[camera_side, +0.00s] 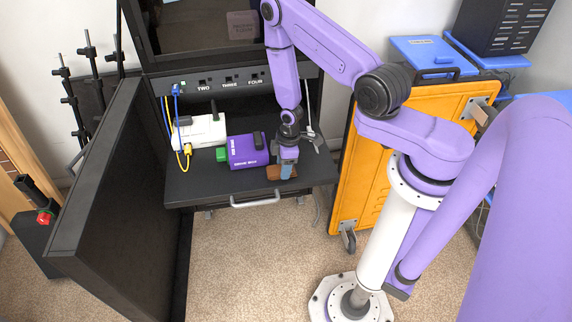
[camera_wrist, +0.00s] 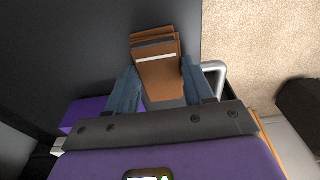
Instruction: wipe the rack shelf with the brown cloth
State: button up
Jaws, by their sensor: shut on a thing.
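The brown cloth (camera_side: 274,173) is a small folded piece at the front of the black rack shelf (camera_side: 215,188), right of the middle. My gripper (camera_side: 287,172) points down over the shelf and is shut on the cloth. In the wrist view the cloth (camera_wrist: 160,75) sits between the two blue-grey fingers of my gripper (camera_wrist: 158,88), with its layered end sticking out past the fingertips. The dark shelf surface (camera_wrist: 100,35) lies below and left of it. I cannot tell whether the cloth touches the shelf.
A purple box (camera_side: 247,151) with a green end stands left of my gripper. A white box (camera_side: 200,131) with blue and yellow cables is farther left. A silver handle (camera_side: 255,200) runs along the shelf's front edge. An open black door (camera_side: 110,200) stands left; an orange case (camera_side: 380,160) stands right.

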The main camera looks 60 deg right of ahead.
jog(key=shift+s+d+f, duration=0.2)
jog(key=shift+s+d, duration=0.6)
jog(key=shift+s, duration=0.1)
jog(key=shift+w+a+r, duration=0.1)
jog(key=shift+w+a, duration=0.75)
jog(key=shift+w, duration=0.05)
jog(key=shift+s+d+r, duration=0.15)
jog(key=shift+s+d, duration=0.65)
jog(key=shift+d, duration=0.05)
jog(key=shift+r, duration=0.15)
jog(key=shift+r, duration=0.8)
jog(key=shift+f, duration=0.2)
